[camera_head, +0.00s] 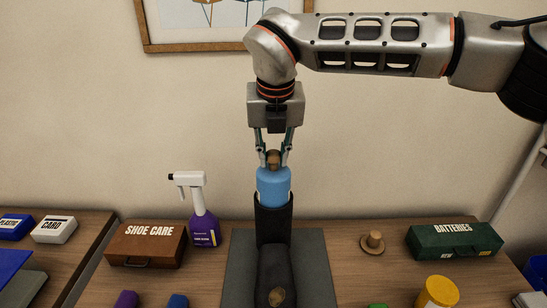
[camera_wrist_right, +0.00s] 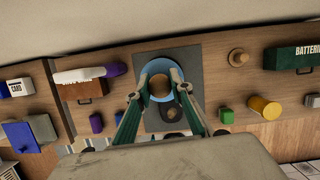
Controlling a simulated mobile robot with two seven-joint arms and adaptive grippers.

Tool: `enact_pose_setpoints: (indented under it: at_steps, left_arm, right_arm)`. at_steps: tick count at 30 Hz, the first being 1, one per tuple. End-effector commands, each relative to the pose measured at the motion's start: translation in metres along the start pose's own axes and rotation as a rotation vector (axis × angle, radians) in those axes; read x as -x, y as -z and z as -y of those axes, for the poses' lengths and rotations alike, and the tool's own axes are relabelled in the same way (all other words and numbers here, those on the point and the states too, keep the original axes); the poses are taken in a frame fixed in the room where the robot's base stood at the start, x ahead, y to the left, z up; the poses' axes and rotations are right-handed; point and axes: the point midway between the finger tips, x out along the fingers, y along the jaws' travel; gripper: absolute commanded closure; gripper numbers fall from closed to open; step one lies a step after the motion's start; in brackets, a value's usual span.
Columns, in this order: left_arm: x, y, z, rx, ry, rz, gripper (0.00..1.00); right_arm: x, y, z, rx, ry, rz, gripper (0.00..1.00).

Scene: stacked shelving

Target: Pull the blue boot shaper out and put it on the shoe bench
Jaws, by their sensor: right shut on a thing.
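The blue boot shaper (camera_head: 273,182) stands upright in the shaft of a dark boot (camera_head: 273,222), with its blue upper part showing above the rim and its lower part hidden. It has a round wooden knob (camera_head: 273,157) on top. My right gripper (camera_head: 273,160) comes down from above and is shut on this knob. In the right wrist view the blue shaper (camera_wrist_right: 148,68) shows as a ring around the knob, between the two fingers. The boot stands on a dark grey mat (camera_head: 238,270) on the wooden bench top (camera_head: 350,245). My left gripper is not in view.
A brown SHOE CARE box (camera_head: 147,246) and a purple spray bottle (camera_head: 204,225) stand left of the mat. A wooden knobbed disc (camera_head: 373,242), a green BATTERIES box (camera_head: 453,241) and a yellow cylinder (camera_head: 438,292) stand to the right. Bare wood lies between the mat and disc.

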Motion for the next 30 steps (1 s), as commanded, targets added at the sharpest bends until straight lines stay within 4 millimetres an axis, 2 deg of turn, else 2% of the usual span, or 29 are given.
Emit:
enact_pose_setpoints:
  at_steps: [30]
  left_arm:
    - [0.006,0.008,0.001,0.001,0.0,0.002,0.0]
  right_arm:
    - [0.044,-0.014,0.0,-0.001,0.0,0.001,1.0]
